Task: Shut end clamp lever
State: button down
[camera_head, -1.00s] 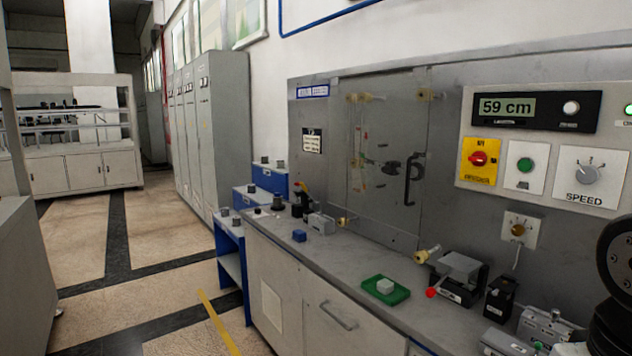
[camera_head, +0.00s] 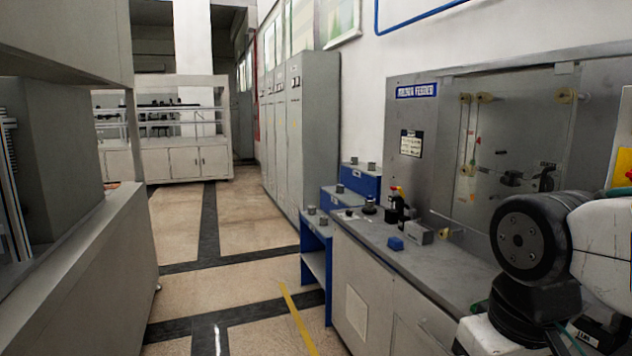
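A small black clamp-like device (camera_head: 394,214) with a red and yellow top stands on the grey counter, left of centre along the bench. I cannot tell whether it is the end clamp or how its lever is set. A grey block (camera_head: 420,236) sits beside it. The red-knobbed lever on the grey clamp block seen earlier further right on the counter is not visible now. My gripper is not in view; only dark and white links of my arm show at the right, over the counter.
A blue block (camera_head: 395,243) lies on the counter (camera_head: 372,232). Blue stepped stands (camera_head: 345,200) are at its far end. A glazed panel (camera_head: 505,150) rises behind. A grey cabinet (camera_head: 85,270) stands close on the left. The tiled floor (camera_head: 235,250) between is clear.

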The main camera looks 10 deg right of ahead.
aim_at(408, 205)
jog(key=u, duration=0.6)
jog(key=i, duration=2.25)
jog(key=z, duration=1.1)
jog(key=i, duration=0.7)
jog(key=z, duration=0.65)
